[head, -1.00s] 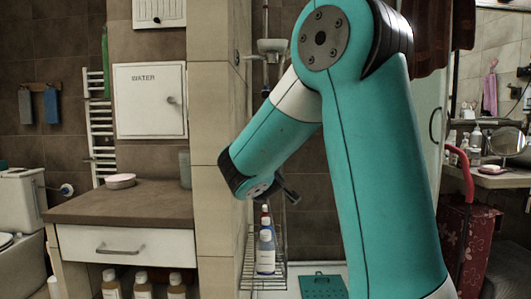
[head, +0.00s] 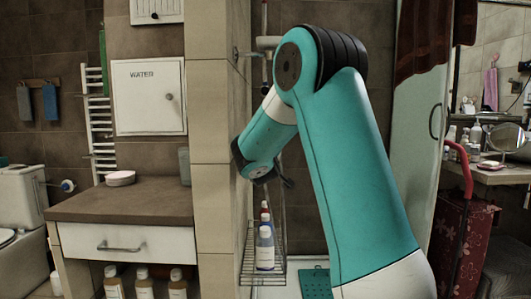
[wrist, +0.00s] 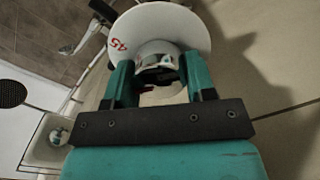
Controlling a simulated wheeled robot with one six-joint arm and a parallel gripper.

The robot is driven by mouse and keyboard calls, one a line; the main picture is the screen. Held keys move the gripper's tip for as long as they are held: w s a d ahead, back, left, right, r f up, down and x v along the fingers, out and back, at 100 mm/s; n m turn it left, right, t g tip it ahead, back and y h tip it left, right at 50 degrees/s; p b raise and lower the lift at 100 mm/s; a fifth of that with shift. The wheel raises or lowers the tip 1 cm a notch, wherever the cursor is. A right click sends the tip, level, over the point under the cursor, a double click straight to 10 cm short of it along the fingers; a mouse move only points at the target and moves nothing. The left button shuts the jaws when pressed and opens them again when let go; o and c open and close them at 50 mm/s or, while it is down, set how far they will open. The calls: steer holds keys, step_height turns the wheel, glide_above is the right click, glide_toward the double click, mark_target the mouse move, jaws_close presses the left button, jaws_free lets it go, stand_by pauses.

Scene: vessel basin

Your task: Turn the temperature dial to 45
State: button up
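The temperature dial shows in the wrist view as a white disc (wrist: 172,25) with a red, tilted "45" on its left part. A chrome knob (wrist: 158,57) stands out from the middle of the disc. My gripper (wrist: 159,66) is open, with one teal finger on each side of the knob. The fingers are close to the knob's sides; I cannot tell whether they touch it. In the head view my gripper (head: 286,182) is a small dark shape at the shower corner, and the dial cannot be made out there.
A beige tiled pillar (head: 209,150) stands just left of my gripper. A wire rack (head: 262,272) with bottles (head: 265,247) hangs below it.

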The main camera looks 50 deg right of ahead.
steer(key=shift+r, duration=0.1)
steer(key=c, duration=0.3)
steer(key=shift+b, duration=0.3)
steer(key=m+b, duration=0.5)
steer(key=shift+s+d, duration=0.1)
steer(key=shift+r+m+b, duration=0.2)
steer(key=shift+m+b, duration=1.55)
steer(key=shift+m, duration=0.25)
steer(key=shift+r, duration=0.1)
steer(key=o, duration=0.9)
steer(key=shift+s, duration=0.1)
steer(key=shift+o, duration=0.2)
